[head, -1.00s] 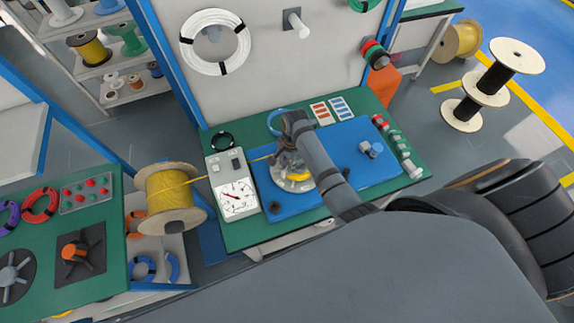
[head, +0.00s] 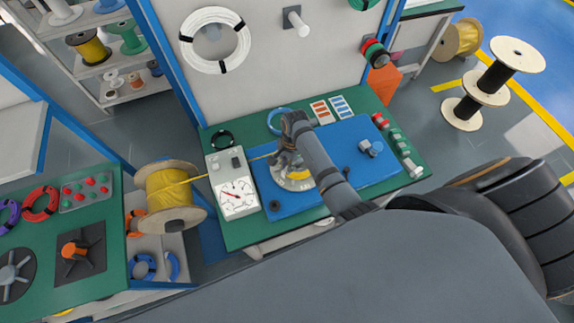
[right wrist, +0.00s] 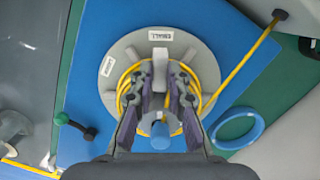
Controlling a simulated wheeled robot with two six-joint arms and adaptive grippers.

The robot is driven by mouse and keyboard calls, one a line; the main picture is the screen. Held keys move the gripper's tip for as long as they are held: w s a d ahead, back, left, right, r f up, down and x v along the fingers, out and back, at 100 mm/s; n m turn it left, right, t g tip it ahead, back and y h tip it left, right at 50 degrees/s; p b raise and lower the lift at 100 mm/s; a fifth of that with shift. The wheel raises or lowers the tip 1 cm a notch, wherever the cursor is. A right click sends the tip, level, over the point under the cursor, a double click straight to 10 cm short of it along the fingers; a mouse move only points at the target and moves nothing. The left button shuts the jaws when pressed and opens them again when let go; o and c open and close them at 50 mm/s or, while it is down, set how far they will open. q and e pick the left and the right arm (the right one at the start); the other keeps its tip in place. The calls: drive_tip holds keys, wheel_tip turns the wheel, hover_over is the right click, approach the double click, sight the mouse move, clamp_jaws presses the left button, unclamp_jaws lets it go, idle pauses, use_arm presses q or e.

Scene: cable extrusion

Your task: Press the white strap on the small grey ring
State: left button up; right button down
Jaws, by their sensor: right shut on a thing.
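A round grey disc (right wrist: 203,58) lies on the blue board of the bench, with loops of yellow cable (right wrist: 124,92) coiled on it; it also shows in the head view (head: 299,184). White labels sit on its rim, one reading SMALL (right wrist: 161,35). My right gripper (right wrist: 160,82) points down over the disc; in the head view its wrist hides part of the coil. It is shut on a pale grey-white upright piece (right wrist: 160,62) near the SMALL label; I cannot tell whether this is the strap. My left gripper is out of view.
The yellow cable runs to a large spool (head: 168,197) left of the bench. A gauge panel (head: 233,190) stands left of the blue board (head: 355,140). A blue ring (right wrist: 237,128) and a green-black handle (right wrist: 75,125) lie beside the disc.

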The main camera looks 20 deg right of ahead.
drive_tip(key=shift+s+f+p, duration=0.1)
drive_tip(key=shift+f+p, duration=0.05)
drive_tip(key=shift+p, duration=0.2)
idle(1.1)
drive_tip(key=c, duration=1.2)
unclamp_jaws()
drive_tip(key=shift+r+p, duration=0.45)
drive_tip(key=shift+r, duration=3.65)
